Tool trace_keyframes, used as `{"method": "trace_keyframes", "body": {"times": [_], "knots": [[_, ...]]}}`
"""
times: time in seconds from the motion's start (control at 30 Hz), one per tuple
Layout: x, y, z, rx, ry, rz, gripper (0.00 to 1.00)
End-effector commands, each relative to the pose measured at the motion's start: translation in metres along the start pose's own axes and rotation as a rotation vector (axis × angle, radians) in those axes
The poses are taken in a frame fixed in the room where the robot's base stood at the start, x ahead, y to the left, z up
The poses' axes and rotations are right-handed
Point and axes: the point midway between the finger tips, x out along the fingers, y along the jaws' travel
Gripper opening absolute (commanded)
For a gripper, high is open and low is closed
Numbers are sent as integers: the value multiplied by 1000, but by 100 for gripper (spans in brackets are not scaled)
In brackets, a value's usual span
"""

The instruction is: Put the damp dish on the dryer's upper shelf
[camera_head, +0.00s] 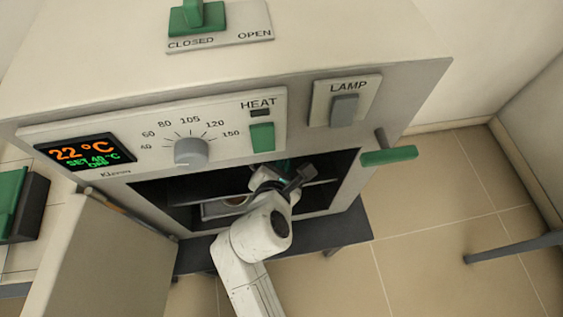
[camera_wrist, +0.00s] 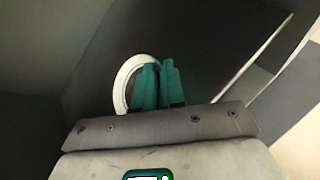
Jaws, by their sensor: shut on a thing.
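The dryer (camera_head: 300,45) stands open in front of me, its door (camera_head: 100,255) swung out to the lower left. My arm reaches into its dark chamber. My gripper (camera_wrist: 158,85) has its green fingers close together on the rim of a white round dish (camera_wrist: 122,82) in the wrist view. In the head view my gripper (camera_head: 284,166) is inside the opening, mostly hidden by my wrist, and I cannot make out the held dish there. A shelf edge (camera_head: 318,183) crosses the chamber. Below it a pale tray-like thing (camera_head: 212,210) with something brown shows partly.
The display (camera_head: 85,150) reads 22 °C, set 40 °C, off. A dial (camera_head: 190,152), green heat switch (camera_head: 262,137), lamp switch (camera_head: 344,108) and closed/open slider (camera_head: 196,18) are on the dryer. A green handle (camera_head: 388,156) juts out right.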

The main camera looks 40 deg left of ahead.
Motion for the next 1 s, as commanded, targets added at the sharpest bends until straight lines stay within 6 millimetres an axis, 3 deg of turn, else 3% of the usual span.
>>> {"method": "trace_keyframes", "body": {"times": [0.17,0.47,0.57,1.0], "knots": [[0,-1,-2,-1,3,-3,21],[-5,0,-1,-1,1,0,21],[-16,-1,-1,-2,1,-1,21],[-99,0,-1,-1,2,0,21]]}}
